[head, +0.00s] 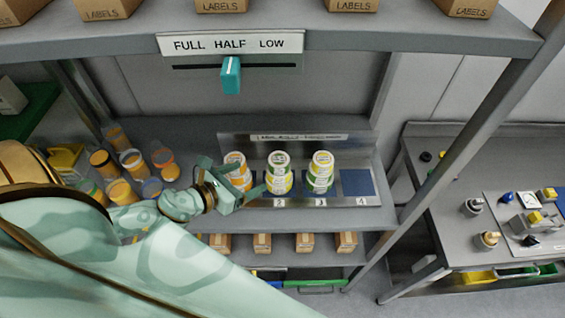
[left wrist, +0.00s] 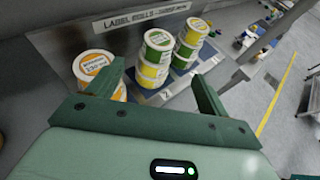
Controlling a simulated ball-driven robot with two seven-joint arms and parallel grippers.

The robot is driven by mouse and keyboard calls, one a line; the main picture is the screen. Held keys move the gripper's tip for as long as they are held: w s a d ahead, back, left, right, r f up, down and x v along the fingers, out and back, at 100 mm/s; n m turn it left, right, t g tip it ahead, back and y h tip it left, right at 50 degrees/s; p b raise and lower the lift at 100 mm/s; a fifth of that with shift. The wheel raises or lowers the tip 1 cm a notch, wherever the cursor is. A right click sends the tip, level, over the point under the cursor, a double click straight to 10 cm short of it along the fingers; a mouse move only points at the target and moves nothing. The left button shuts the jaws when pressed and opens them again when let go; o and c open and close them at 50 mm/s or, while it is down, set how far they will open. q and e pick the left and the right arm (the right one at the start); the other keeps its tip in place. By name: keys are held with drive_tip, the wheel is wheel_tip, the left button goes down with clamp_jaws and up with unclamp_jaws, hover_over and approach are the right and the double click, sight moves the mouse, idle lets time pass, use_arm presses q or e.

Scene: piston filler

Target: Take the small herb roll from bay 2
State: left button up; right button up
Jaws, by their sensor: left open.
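Bay 2 of the label rack holds a stack with a green-banded roll (head: 279,160) above a yellow-banded roll (head: 279,183). The same green roll (left wrist: 158,42) and yellow roll (left wrist: 152,74) show in the left wrist view. Their print is too small to tell which is herb. My left gripper (head: 236,180) is open and empty, in front of bays 1 and 2. In the left wrist view its fingers (left wrist: 158,72) spread toward the bay 2 stack, apart from it. My right gripper is not in view.
Orange rolls (head: 235,159) stand in bay 1, partly behind my gripper. Bay 3 holds a yellow roll (head: 322,159) over a green one (head: 319,183). Bay 4 (head: 356,183) is an empty blue pad. Several jars (head: 132,162) stand left; a shelf (head: 330,45) overhangs.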

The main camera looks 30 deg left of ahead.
sight(273, 163)
use_arm(q)
drive_tip(key=x, duration=0.7)
drive_tip(key=shift+w+d+p, duration=0.25)
drive_tip(key=shift+d+p, duration=0.05)
drive_tip(key=shift+d, duration=0.1)
drive_tip(key=shift+w+a+f, duration=0.1)
drive_tip(key=shift+w+f, duration=0.15)
drive_tip(key=shift+w, duration=0.3)
drive_tip(key=x, duration=0.4)
drive_tip(key=shift+w+a+f, duration=0.1)
drive_tip(key=shift+w+f, duration=0.05)
drive_tip(key=shift+w, duration=0.35)
drive_tip(key=c, duration=1)
drive_tip(key=shift+c, duration=0.6)
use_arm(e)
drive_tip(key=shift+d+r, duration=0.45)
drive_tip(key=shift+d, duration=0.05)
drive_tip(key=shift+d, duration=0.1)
